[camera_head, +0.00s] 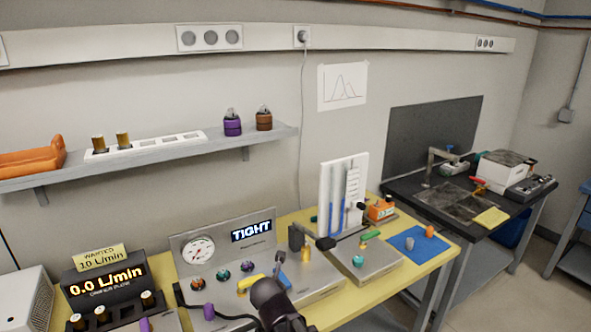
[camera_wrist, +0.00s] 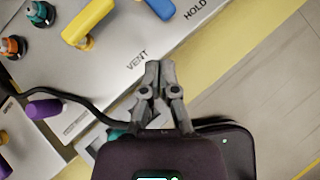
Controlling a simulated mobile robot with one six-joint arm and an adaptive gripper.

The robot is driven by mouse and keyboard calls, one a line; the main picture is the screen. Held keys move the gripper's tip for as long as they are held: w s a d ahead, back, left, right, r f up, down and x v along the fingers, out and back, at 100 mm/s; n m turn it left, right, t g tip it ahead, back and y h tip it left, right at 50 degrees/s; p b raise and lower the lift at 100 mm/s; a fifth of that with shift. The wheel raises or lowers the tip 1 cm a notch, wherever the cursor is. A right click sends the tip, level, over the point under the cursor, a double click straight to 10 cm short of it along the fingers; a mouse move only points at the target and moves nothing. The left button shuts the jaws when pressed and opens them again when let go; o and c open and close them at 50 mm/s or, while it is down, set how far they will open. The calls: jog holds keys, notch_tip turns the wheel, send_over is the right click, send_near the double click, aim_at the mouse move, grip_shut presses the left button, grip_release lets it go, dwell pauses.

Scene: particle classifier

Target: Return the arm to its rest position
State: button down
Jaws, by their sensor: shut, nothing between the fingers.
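My gripper (camera_wrist: 160,70) is shut and empty in the wrist view. Its fingertips meet over the front of the grey metal panel (camera_wrist: 125,40), close to the printed word VENT and the yellow table edge. I cannot tell how high above the panel they are. In the head view, the dark end of my arm (camera_head: 273,300) reaches up from the bottom edge in front of the panel (camera_head: 262,262); the fingers cannot be made out there. A yellow lever (camera_wrist: 88,24) lies left of the fingers in the wrist view, and a blue handle (camera_wrist: 162,7) lies beyond them.
The panel display (camera_head: 251,231) reads TIGHT. A flow meter (camera_head: 106,289) reads 0.0 L/min, with a purple knob (camera_head: 209,312) nearby. A manometer board (camera_head: 341,195) and a blue mat (camera_head: 408,241) are to the right. A shelf (camera_head: 230,139) runs above. Floor shows right of the table.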

jog(key=s+d+f+m+g, duration=0.1)
jog(key=s+d+m+g, duration=0.2)
jog(key=d+m, duration=0.4)
jog(key=s+d+f+m+g, duration=0.2)
jog(key=d+m, duration=0.6)
jog(key=m, duration=0.7)
jog(key=s+d+f+m+g+y, duration=0.1)
jog(key=s+d+f+m+g, duration=0.1)
jog(key=d+m, duration=0.5)
jog(key=s+m+g, duration=0.1)
jog(key=s+m, duration=0.1)
jog(key=m, duration=0.3)
jog(key=shift+d+g, duration=0.3)
jog(key=shift+g, duration=0.1)
jog(key=shift+f, duration=0.1)
dwell(2.1)
